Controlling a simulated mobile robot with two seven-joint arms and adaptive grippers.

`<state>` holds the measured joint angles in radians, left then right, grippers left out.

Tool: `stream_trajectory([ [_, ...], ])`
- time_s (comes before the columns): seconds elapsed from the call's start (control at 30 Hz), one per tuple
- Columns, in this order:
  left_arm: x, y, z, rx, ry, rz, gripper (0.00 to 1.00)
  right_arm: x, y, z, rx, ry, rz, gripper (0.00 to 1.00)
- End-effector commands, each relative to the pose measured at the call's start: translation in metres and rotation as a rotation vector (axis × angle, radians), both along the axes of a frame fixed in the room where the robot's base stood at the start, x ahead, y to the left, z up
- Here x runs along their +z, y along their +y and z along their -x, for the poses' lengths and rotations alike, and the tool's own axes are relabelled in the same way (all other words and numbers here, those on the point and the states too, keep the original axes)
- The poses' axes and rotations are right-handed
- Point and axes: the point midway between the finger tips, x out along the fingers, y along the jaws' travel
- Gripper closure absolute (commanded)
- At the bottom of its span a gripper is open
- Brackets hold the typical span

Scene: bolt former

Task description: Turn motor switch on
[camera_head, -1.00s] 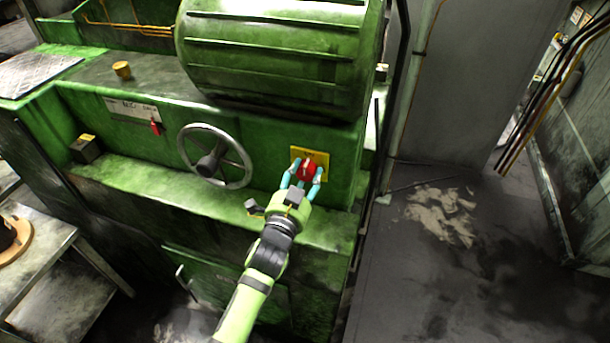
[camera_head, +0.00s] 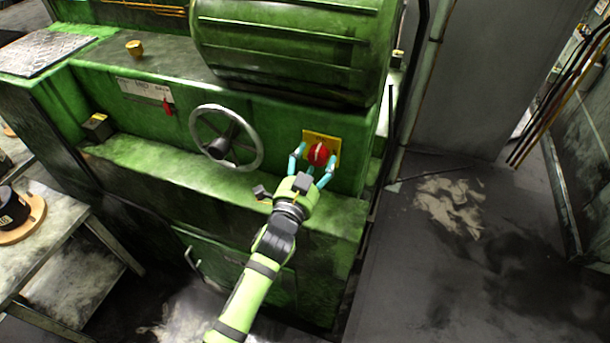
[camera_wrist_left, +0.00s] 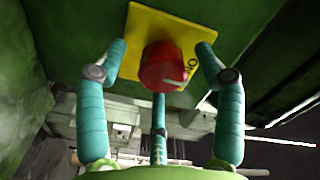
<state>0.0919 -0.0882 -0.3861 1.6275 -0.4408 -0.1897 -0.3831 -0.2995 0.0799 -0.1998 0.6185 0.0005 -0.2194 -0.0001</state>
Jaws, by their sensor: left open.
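The motor switch is a round red knob (camera_head: 318,154) on a yellow plate (camera_head: 333,145) on the green machine's front. In the left wrist view the red knob (camera_wrist_left: 164,66) has a pale mark towards the lettering, seemingly "ON", on the yellow plate (camera_wrist_left: 145,22). My left gripper (camera_head: 312,165) is in front of the switch, open and empty. Its teal fingers stand on either side of the knob, with a gap to it in the left wrist view; a third finger shows below the knob. My right gripper is not in view.
A handwheel (camera_head: 228,137) sticks out left of the switch, and a small red switch (camera_head: 167,107) is further left. A green ledge (camera_head: 180,158) runs below. A large green drum (camera_head: 295,50) overhangs above. The floor at right (camera_head: 430,270) is clear.

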Motion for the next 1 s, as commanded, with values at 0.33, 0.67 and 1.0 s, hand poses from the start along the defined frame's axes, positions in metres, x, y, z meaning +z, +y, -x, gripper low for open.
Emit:
stream_trajectory([
  [0.33, -0.002, 0.023, 0.065, 0.001, 0.006, -0.001, 0.31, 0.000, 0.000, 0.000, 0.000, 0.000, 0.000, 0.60],
  [0.67, -0.002, 0.037, 0.105, 0.003, 0.004, 0.000, 0.31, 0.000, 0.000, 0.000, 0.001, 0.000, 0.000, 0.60],
  [1.0, -0.001, 0.038, 0.108, 0.003, 0.004, 0.000, 0.31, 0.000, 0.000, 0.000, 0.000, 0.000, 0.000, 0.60],
])
